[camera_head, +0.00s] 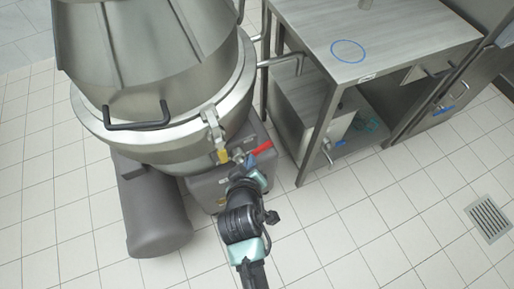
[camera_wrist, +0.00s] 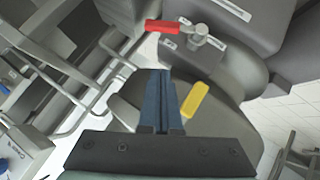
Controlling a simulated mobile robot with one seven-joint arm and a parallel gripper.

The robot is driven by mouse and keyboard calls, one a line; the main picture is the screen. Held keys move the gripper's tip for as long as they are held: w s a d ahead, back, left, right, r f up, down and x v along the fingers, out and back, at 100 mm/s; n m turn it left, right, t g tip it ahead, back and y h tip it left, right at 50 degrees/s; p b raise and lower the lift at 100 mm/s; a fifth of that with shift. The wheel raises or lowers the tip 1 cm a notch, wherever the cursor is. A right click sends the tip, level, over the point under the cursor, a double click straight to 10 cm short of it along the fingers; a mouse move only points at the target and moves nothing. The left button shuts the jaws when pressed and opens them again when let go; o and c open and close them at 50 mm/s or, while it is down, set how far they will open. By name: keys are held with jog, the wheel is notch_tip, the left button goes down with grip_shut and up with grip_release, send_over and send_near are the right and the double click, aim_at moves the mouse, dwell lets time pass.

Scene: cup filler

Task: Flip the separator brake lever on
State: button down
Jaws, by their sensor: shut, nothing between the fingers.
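The separator (camera_head: 190,120) is a large steel drum on a grey base. A red-handled lever (camera_head: 261,148) sits on the base's front; in the wrist view its red grip (camera_wrist: 162,27) points left from a metal pivot on a grey block. A yellow-handled lever (camera_head: 223,156) is left of it, and its yellow grip (camera_wrist: 195,99) is right of my fingers in the wrist view. The pictures do not label which is the brake. My gripper (camera_wrist: 155,72) is shut and empty, its blue fingers below the red lever in the picture, with no clear contact.
A steel table (camera_head: 400,35) with a blue ring mark stands to the right, with a lower shelf and pipes near my arm. A grey motor cylinder (camera_head: 155,215) is at left. The tiled floor (camera_head: 370,225) is clear, with a drain grate at right.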

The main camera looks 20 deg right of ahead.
jog(key=shift+w, duration=0.1)
jog(key=b, duration=0.3)
send_over(259, 150)
jog(key=s+a, duration=0.2)
jog(key=a, duration=0.1)
notch_tip(259, 150, down, 6)
jog(key=shift+w+d+f+b, duration=0.15)
jog(key=shift+d+f, duration=0.2)
jog(key=shift+f, duration=0.2)
jog(key=shift+w+d+f+b, duration=0.15)
jog(key=shift+d+f, duration=0.2)
jog(key=shift+f, duration=0.2)
jog(key=shift+d+f, duration=0.45)
jog(key=shift+f, duration=0.2)
